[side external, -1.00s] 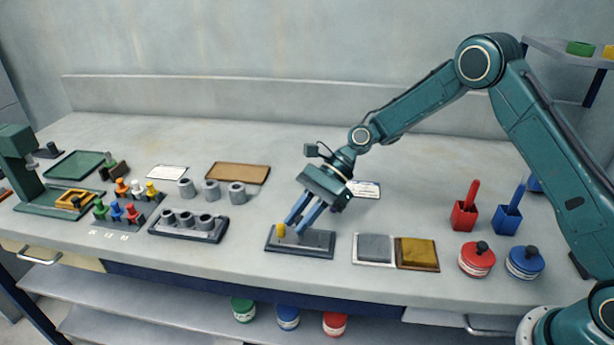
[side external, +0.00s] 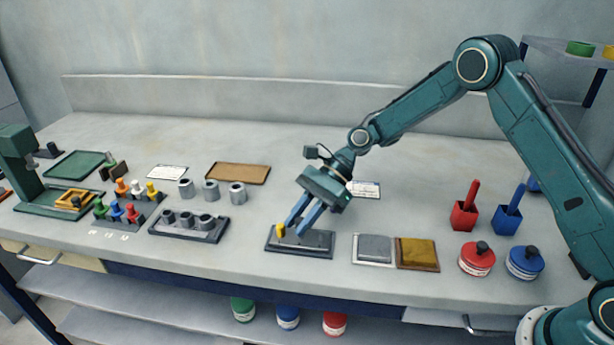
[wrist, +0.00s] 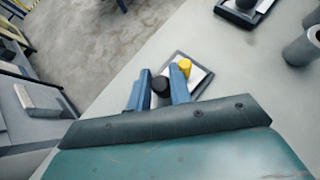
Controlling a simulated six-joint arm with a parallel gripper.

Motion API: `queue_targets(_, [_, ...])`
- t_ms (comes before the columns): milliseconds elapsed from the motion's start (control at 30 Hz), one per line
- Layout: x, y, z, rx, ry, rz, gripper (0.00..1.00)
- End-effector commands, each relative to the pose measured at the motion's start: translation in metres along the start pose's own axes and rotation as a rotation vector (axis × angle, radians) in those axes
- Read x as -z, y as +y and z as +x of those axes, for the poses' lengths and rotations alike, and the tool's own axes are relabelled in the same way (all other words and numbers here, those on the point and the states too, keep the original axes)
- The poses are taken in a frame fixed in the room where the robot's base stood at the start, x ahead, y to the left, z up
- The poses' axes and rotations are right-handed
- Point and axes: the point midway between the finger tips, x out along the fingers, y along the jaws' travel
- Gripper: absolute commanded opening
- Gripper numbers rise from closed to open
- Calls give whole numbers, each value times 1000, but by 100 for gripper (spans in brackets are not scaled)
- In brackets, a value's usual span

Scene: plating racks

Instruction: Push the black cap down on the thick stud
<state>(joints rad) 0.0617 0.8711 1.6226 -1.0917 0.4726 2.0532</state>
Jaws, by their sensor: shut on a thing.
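The black cap (wrist: 160,86) sits between the two blue fingers of my gripper (wrist: 161,91) in the wrist view, held by them. The yellow cap also shows in the wrist view (wrist: 184,66), standing on the rack. The fingers hide the black cap in the side view. The thick stud is not visible, so I cannot tell whether the cap touches it.
Grey and yellow pads (side external: 418,254) lie right of the rack. A tray of grey cylinders (side external: 189,226) stands to the left, with coloured pegs (side external: 116,213) beyond. Red (side external: 477,260) and blue pots (side external: 525,263) stand at the right. The bench behind the rack is mostly clear.

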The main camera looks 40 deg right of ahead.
Motion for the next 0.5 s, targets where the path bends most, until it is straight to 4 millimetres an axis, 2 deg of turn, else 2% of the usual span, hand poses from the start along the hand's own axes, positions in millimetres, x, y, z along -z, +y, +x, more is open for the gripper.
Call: queue_targets(500, [7,0,6,0,0,0,0])
